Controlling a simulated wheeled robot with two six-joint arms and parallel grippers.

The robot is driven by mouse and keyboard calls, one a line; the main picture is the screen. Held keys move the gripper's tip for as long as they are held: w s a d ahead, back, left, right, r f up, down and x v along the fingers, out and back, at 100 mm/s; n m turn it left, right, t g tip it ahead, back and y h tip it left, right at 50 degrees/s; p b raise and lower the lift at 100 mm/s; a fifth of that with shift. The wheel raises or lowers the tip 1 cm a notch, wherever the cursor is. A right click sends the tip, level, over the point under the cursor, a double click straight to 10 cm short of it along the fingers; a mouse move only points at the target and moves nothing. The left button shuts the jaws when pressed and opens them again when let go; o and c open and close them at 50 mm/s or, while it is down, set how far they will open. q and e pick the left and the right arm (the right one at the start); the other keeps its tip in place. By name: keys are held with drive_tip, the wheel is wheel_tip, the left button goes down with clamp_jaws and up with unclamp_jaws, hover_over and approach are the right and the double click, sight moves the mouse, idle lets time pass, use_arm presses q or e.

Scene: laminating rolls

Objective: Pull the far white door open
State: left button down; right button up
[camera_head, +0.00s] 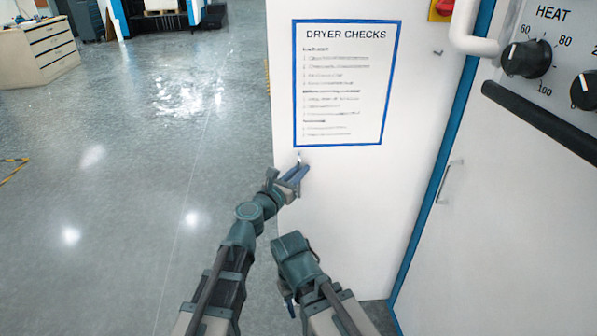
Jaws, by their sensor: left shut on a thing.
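The white door (340,200) with the blue-bordered "DRYER CHECKS" sheet (347,85) fills the middle of the head view. A small handle (299,158) shows near its left edge, mostly covered by my gripper. My left gripper (297,172) is shut on this handle, just below the sheet. I cannot tell from this one view how far the door stands open. My right arm is folded low in front of the door. Its gripper (289,304) is mostly hidden behind the arm, and its jaws cannot be made out.
A blue post (436,180) borders the door on the right. Beyond it is a white panel with its own handle (449,182), a heat knob (526,59) and a black bar (545,118). Open grey floor (120,200) lies left. A drawer cabinet (40,52) stands far left.

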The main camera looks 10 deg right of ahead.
use_arm(q)
drive_tip(key=shift+s, duration=0.15)
use_arm(e)
drive_tip(key=shift+s, duration=0.15)
use_arm(q)
drive_tip(key=c, duration=1.2)
unclamp_jaws()
drive_tip(key=shift+o, duration=0.2)
